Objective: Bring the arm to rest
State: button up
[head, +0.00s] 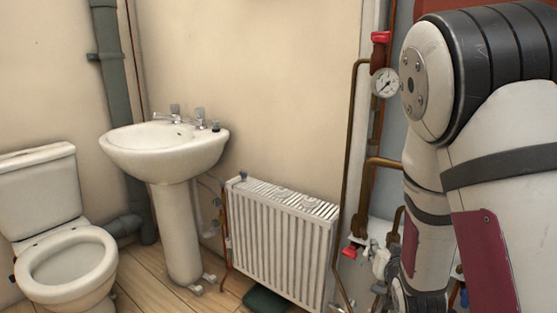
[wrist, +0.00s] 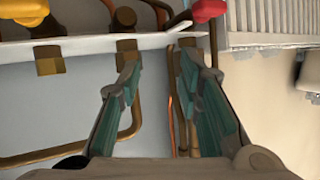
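My arm (head: 436,150) fills the right side of the head view, hanging down in front of the pipework. My gripper (wrist: 157,68) shows in the wrist view with its two green-padded fingers apart and nothing between them. It is open. Copper pipes (wrist: 136,110) and a grey panel lie behind the fingers, and a red handle (wrist: 208,10) is close to the right fingertip. I cannot tell whether the finger touches it. In the head view the fingers are hidden or too small to make out.
A white radiator (head: 280,240) stands left of my arm, with a red-handled valve (head: 350,252) and a pressure gauge (head: 385,83) on the pipes beside it. A pedestal sink (head: 165,150) and a toilet (head: 65,265) are further left. Wooden floor (head: 150,290) is clear between them.

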jog(key=s+a+r+n+g+y, duration=0.1)
jog(key=s+a+r+g, duration=0.3)
jog(key=s, duration=1)
jog(key=s+a+r+n+g+y, duration=0.1)
jog(key=s+r+g, duration=0.4)
jog(key=s, duration=0.9)
jog(key=s+a+r+n+g+y, duration=0.1)
jog(key=s+a+r+g, duration=0.3)
jog(key=s, duration=1)
notch_tip(320, 180, up, 35)
jog(key=w+d+t+p, duration=0.1)
jog(key=t+p, duration=0.3)
jog(key=p, duration=2.8)
jog(key=shift+d+n+p, duration=0.3)
jog(key=shift+d+p, duration=0.05)
jog(key=shift+d, duration=0.15)
jog(key=shift+r, duration=0.1)
